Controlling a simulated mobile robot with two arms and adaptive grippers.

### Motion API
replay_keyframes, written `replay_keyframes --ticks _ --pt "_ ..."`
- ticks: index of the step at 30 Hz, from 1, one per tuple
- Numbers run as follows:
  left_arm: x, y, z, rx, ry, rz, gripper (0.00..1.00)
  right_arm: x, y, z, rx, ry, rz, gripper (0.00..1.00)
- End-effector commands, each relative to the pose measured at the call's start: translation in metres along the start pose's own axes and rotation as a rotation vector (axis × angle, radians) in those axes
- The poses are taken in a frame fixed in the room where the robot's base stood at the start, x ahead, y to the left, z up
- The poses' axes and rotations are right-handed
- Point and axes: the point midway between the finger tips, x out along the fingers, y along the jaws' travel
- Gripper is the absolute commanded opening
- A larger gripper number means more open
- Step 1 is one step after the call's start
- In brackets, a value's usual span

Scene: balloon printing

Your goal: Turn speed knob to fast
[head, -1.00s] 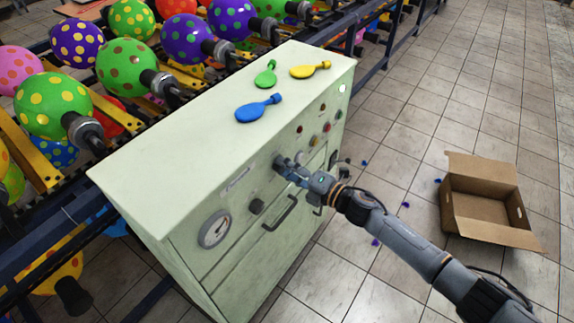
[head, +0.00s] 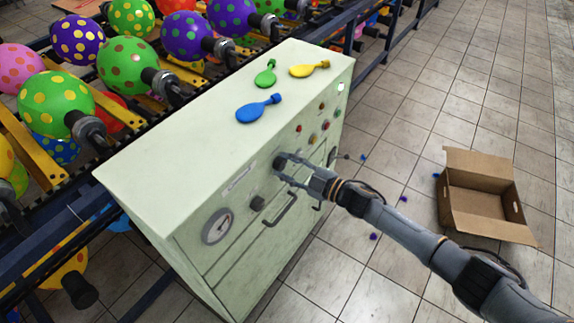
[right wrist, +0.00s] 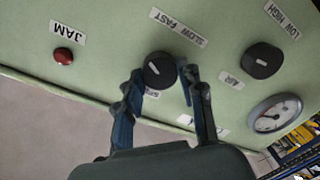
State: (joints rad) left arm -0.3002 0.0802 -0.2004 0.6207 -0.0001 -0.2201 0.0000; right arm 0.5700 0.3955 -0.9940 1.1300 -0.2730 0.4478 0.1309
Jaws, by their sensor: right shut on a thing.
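The black speed knob (right wrist: 160,70) sits on the green cabinet's front panel beside a "SLOW FAST" label (right wrist: 179,27). It has a short white mark on its face; I cannot tell its exact setting. The knob also shows in the head view (head: 279,162). My right gripper (head: 286,170) is at the panel, shut on the knob, with one finger on each side in the right wrist view. My left gripper is not in view.
The panel also has the air knob (right wrist: 262,60), a gauge (right wrist: 274,114) and a red jam button (right wrist: 63,56). A blue balloon (head: 257,108), a green one and a yellow one lie on the cabinet top. An open cardboard box (head: 480,207) stands on the floor at right.

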Motion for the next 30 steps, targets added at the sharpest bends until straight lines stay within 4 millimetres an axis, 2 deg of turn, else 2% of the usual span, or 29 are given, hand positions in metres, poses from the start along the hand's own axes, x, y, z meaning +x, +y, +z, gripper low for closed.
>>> replay_keyframes --ticks 6,13,30 --pt "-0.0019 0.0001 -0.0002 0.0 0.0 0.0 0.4 -0.0003 0.0008 0.0009 0.163 0.008 -0.003 0.07" --pt "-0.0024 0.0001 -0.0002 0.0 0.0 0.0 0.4 -0.0003 0.0009 0.0009 0.277 0.016 -0.005 0.07" --pt "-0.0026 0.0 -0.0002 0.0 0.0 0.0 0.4 -0.0003 0.001 0.0011 0.341 0.02 -0.006 0.07"
